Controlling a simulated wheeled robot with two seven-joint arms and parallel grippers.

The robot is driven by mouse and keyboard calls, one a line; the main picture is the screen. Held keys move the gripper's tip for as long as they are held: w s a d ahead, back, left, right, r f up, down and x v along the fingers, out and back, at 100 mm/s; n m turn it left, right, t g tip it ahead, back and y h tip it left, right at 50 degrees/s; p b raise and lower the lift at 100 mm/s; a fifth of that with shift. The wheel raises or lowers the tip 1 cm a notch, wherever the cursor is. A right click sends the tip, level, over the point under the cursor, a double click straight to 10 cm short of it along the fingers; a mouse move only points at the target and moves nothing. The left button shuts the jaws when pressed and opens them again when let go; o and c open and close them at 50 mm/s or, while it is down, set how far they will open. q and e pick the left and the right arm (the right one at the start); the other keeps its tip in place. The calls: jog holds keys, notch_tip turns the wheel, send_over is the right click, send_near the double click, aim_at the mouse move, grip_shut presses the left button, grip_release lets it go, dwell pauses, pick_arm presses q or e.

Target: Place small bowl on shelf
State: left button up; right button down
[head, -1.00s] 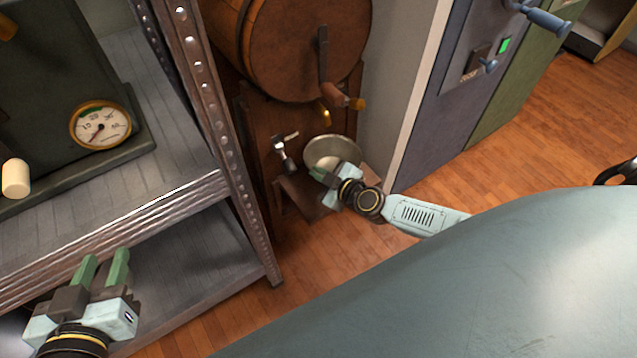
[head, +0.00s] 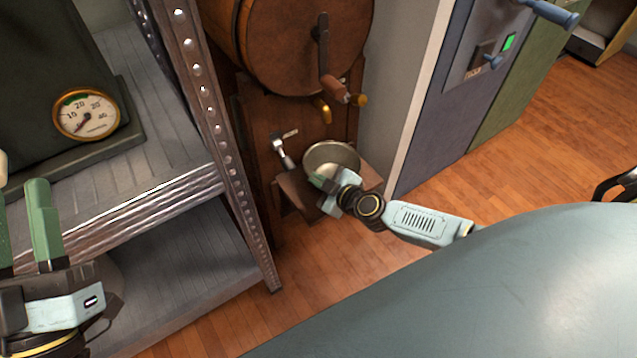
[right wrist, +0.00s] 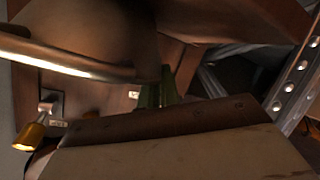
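The small bowl (head: 331,153) is pale metal with a bright rim and sits in front of the wooden barrel stand. My right gripper (head: 322,182) is at the bowl's near edge, with its green fingers close together on the bowl's wall. The bowl (right wrist: 80,68) fills the upper left of the right wrist view, and the fingers (right wrist: 160,88) meet it there, partly hidden. The metal shelf (head: 170,130) stands at the left, with an upper and a lower board. My left gripper (head: 22,215) is open and empty in front of the shelf, its left finger cut by the frame edge.
A dark device with a round dial (head: 86,115) stands on the upper board, which has bare room to its right. The perforated shelf post (head: 205,95) stands between shelf and barrel (head: 300,45). A small wooden ledge (head: 297,195) lies below the bowl. Cabinets stand at right.

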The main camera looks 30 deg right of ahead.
jog(key=c, duration=1.6)
grip_release()
jog(key=shift+c, duration=0.2)
